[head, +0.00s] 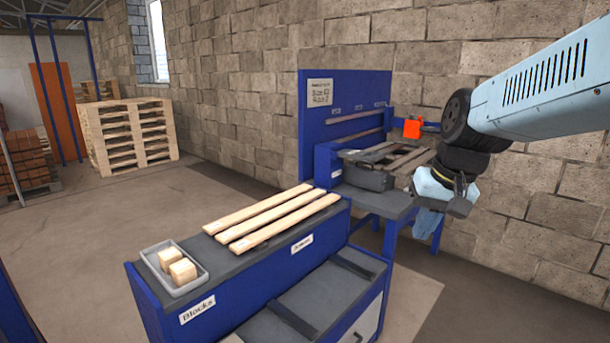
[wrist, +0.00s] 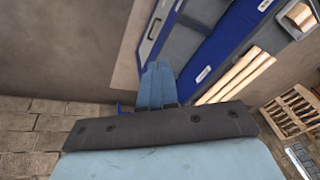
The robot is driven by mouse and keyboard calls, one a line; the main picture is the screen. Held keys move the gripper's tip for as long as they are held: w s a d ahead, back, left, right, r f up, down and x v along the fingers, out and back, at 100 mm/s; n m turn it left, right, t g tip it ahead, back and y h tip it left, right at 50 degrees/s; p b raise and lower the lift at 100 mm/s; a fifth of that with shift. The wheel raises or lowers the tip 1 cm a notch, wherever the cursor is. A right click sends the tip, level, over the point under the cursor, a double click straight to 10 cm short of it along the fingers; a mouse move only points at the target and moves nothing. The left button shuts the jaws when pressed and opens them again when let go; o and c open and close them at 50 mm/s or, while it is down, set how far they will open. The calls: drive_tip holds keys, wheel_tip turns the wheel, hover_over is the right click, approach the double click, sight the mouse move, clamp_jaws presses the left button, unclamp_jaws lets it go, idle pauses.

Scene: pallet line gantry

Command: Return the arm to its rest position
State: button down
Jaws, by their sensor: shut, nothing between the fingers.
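My arm comes in from the right in the head view, light blue with dark joints, raised in front of the block wall. My gripper (head: 428,223) points down at the end of the arm, to the right of the grey work table and nearer than the wall. In the wrist view my gripper (wrist: 157,80) shows its light blue fingers together. It is shut and empty, held in the air and touching nothing that I can see.
A blue bench (head: 150,298) holds several light boards (head: 272,216) and a grey tray (head: 205,273) with wooden blocks (head: 183,271). Behind it stands a blue work station (head: 311,110) with a slatted frame (head: 405,160). Stacked pallets (head: 128,140) stand far left. The floor at left is clear.

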drive_tip(key=s+d+r+n+t+h, duration=0.1)
drive_tip(key=s+d+r+t, duration=0.1)
drive_tip(key=s, duration=0.5)
drive_tip(key=shift+s+r+t+h, duration=0.15)
drive_tip(key=shift+t+h, duration=0.15)
idle(0.6)
